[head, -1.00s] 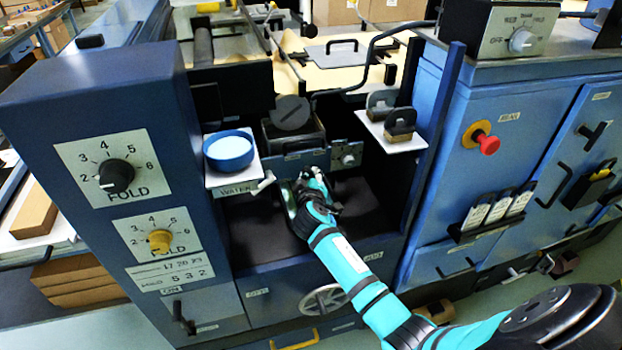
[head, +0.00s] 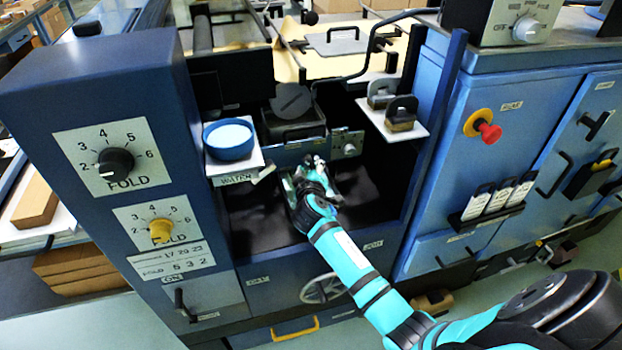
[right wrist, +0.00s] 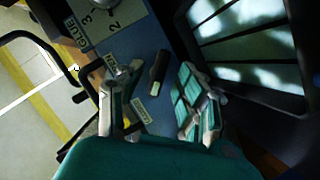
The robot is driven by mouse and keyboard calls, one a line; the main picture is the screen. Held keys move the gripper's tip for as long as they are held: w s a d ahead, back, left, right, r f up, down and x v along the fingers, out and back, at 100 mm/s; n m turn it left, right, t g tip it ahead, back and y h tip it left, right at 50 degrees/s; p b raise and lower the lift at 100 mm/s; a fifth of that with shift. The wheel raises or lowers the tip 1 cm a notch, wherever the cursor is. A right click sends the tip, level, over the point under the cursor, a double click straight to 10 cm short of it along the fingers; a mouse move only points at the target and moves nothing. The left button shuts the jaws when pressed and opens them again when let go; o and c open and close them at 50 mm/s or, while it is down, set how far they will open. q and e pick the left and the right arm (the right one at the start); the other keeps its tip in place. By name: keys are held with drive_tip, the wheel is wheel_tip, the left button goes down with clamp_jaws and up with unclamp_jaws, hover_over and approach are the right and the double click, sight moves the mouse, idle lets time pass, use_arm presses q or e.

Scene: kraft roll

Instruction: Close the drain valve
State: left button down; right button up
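My right gripper (head: 308,168) is in the dark recess of the blue machine, below the grey block with a knob (head: 348,149). In the right wrist view the two fingers of this gripper (right wrist: 157,103) are apart. A short dark handle (right wrist: 158,72) on a blue panel shows between and beyond them. I see no touch between fingers and handle. A white lever (head: 265,173) stands left of the gripper in the head view, beside a WATER label. My left gripper is not in view.
A white shelf with a blue bowl (head: 229,141) is left of the recess. Another shelf (head: 395,125) with dark blocks is on the right. A handwheel (head: 322,288) is below. In the right wrist view a GLUE dial plate (right wrist: 105,22) and a black bar (right wrist: 35,40) are close.

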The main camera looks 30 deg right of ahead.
drive_tip(key=v, duration=1)
drive_tip(key=shift+s+r, duration=0.1)
drive_tip(key=shift+s, duration=0.05)
drive_tip(key=s+a+f+m+g+y, duration=0.1)
drive_tip(key=s+a+f+g+y, duration=0.2)
drive_tip(key=s, duration=0.7)
drive_tip(key=s+a+f+g+y, duration=0.2)
drive_tip(key=s+a+f+g, duration=0.15)
drive_tip(key=s, duration=0.65)
drive_tip(key=s+a+f+m+g+y, duration=0.1)
drive_tip(key=s+a+f+g+y, duration=0.25)
drive_tip(key=s, duration=0.65)
wheel_tip(320, 180, down, 27)
drive_tip(key=s, duration=0.2)
drive_tip(key=s+d+f+g+h, duration=0.1)
drive_tip(key=s+d+f+g, duration=0.1)
drive_tip(key=s+f, duration=1.3)
drive_tip(key=shift+s+d+f+n, duration=0.3)
drive_tip(key=shift+s+d+n, duration=0.15)
drive_tip(key=shift+d, duration=0.25)
